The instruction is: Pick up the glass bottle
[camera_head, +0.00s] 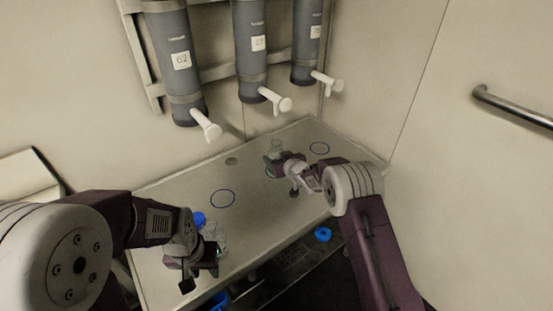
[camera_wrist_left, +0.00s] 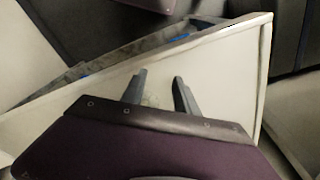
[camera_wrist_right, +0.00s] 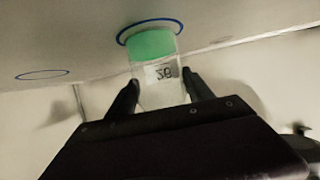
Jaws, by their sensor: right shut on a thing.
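A clear glass bottle (camera_wrist_right: 160,92) with a green end and a white number label is between the fingers of my right gripper (camera_wrist_right: 160,88), which is shut on it. The green end overlaps a blue ring on the counter; I cannot tell whether it touches the surface. In the head view the bottle (camera_head: 277,147) shows at the back of the counter, partly hidden by the right gripper (camera_head: 296,178). My left gripper (camera_head: 190,270) is over the counter's front left; its fingers are apart and look empty in the left wrist view (camera_wrist_left: 160,90).
A clear bottle with a blue cap (camera_head: 198,219) stands close behind my left gripper. Blue rings (camera_head: 222,198) mark the counter (camera_head: 165,205). Grey numbered cylinders with white taps (camera_head: 207,127) hang on the wall above. A dark shelf with blue items (camera_head: 322,234) lies below the front edge.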

